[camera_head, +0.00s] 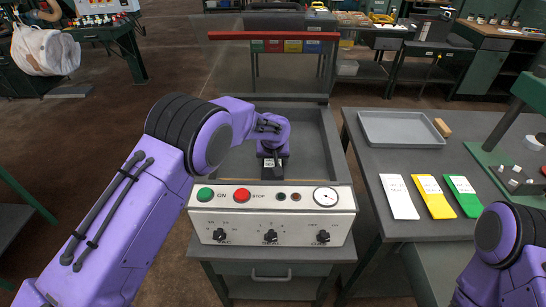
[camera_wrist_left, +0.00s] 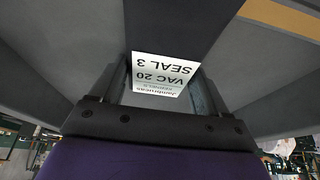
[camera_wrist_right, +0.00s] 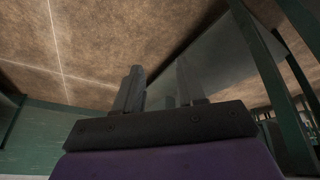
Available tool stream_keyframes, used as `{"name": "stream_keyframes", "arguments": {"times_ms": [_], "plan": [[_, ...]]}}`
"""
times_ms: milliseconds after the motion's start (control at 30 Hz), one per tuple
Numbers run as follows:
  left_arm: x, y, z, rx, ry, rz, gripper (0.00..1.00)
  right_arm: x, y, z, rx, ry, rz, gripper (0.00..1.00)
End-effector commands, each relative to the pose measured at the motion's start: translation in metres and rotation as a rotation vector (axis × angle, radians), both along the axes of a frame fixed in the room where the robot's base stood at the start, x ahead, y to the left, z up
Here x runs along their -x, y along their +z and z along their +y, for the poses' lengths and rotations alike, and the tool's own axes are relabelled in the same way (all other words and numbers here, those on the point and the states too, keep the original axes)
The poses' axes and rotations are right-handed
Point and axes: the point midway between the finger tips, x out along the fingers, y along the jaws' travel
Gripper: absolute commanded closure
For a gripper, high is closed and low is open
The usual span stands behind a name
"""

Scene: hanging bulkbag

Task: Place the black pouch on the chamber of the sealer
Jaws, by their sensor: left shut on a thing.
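The sealer (camera_head: 271,212) has a white front panel with buttons, knobs and a gauge; its clear lid with a red bar stands raised. Its open grey chamber (camera_head: 312,142) lies behind the panel. The black pouch (camera_head: 273,174) with a white label is at the chamber's front part, mostly hidden by my left gripper (camera_head: 271,151). The left wrist view shows the label, reading VAC 20 SEAL 3, on the pouch (camera_wrist_left: 160,75) between the fingers. The left gripper is shut on it. I cannot tell whether the pouch touches the chamber floor. My right gripper (camera_wrist_right: 158,90) is empty, its fingers apart.
To the right a dark table holds a grey tray (camera_head: 398,129) and white (camera_head: 399,197), yellow (camera_head: 433,197) and green (camera_head: 463,195) cards. A green-framed device (camera_head: 520,165) stands at the right edge. The raised lid (camera_head: 275,70) stands behind the chamber.

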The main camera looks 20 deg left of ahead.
Motion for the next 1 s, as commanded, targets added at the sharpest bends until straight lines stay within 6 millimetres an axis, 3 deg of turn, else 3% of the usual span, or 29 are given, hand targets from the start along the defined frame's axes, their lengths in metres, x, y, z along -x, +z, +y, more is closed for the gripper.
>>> {"name": "stream_keyframes", "arguments": {"times_ms": [267, 300, 333, 700, 1000], "plan": [[-0.001, -0.003, -0.001, 0.000, -0.001, -0.002, 0.58, 0.000, -0.002, 0.000, 0.000, 0.000, 0.000, 0.61], [-0.001, -0.002, -0.001, 0.000, -0.001, -0.001, 0.11, 0.000, -0.002, 0.000, 0.000, 0.000, 0.000, 0.61], [-0.001, -0.002, -0.001, 0.000, -0.001, -0.001, 0.01, 0.000, -0.002, 0.000, 0.000, 0.000, 0.000, 0.61], [0.000, 0.006, -0.002, 0.001, -0.002, -0.003, 0.00, 0.000, -0.002, 0.000, 0.000, 0.000, 0.000, 0.61], [0.027, 0.073, -0.009, 0.000, -0.002, -0.005, 0.00, 0.000, -0.015, 0.000, 0.000, 0.000, 0.000, 0.61]]}}
